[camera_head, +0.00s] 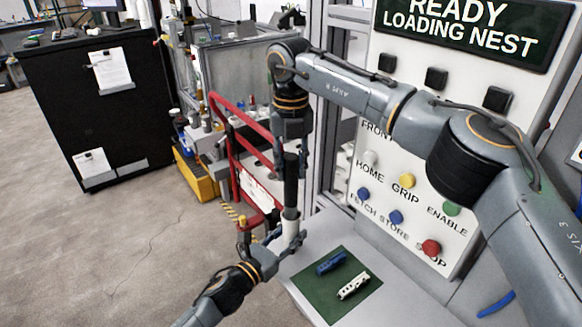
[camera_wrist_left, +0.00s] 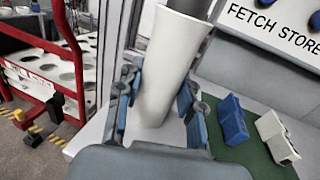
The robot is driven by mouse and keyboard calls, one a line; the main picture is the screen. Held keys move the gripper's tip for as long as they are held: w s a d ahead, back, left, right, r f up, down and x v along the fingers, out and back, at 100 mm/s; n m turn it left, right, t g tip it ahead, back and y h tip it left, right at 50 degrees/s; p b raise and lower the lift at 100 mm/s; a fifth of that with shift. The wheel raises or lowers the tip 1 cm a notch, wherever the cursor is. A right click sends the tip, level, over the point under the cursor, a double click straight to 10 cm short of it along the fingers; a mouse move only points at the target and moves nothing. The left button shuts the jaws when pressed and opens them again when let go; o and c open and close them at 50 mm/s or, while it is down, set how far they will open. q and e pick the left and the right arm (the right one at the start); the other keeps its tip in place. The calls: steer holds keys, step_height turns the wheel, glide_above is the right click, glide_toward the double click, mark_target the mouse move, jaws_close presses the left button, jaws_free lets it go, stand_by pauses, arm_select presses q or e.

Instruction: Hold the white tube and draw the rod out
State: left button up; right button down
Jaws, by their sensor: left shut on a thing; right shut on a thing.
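The white tube (camera_head: 290,229) stands near upright at the centre of the head view, and it fills the middle of the left wrist view (camera_wrist_left: 168,65). My left gripper (camera_head: 284,240) is shut on it from the lower left; its blue-padded fingers (camera_wrist_left: 158,95) lie on either side of the tube. The dark rod (camera_head: 291,185) rises from the tube's upper end, and a grey piece of it shows at the top of the wrist view (camera_wrist_left: 192,6). My right gripper (camera_head: 291,150) comes from above and is shut on the rod's upper part. The rod's lower end is hidden inside the tube.
A green mat (camera_head: 312,284) on the grey bench holds a blue part (camera_head: 330,263) and a white part (camera_head: 354,285). The button panel (camera_head: 400,210) stands close behind on the right. A red frame (camera_head: 231,150) stands on the left. Open floor lies at lower left.

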mark_target(291, 156)
arm_select(q)
steer(key=shift+f, duration=0.1)
arm_select(e)
steer(key=shift+r, duration=0.15)
steer(key=shift+r, duration=1.35)
steer(key=shift+r, duration=0.1)
steer(key=shift+r, duration=1.45)
arm_select(q)
steer(key=o, duration=1.2)
steer(key=shift+o, duration=0.2)
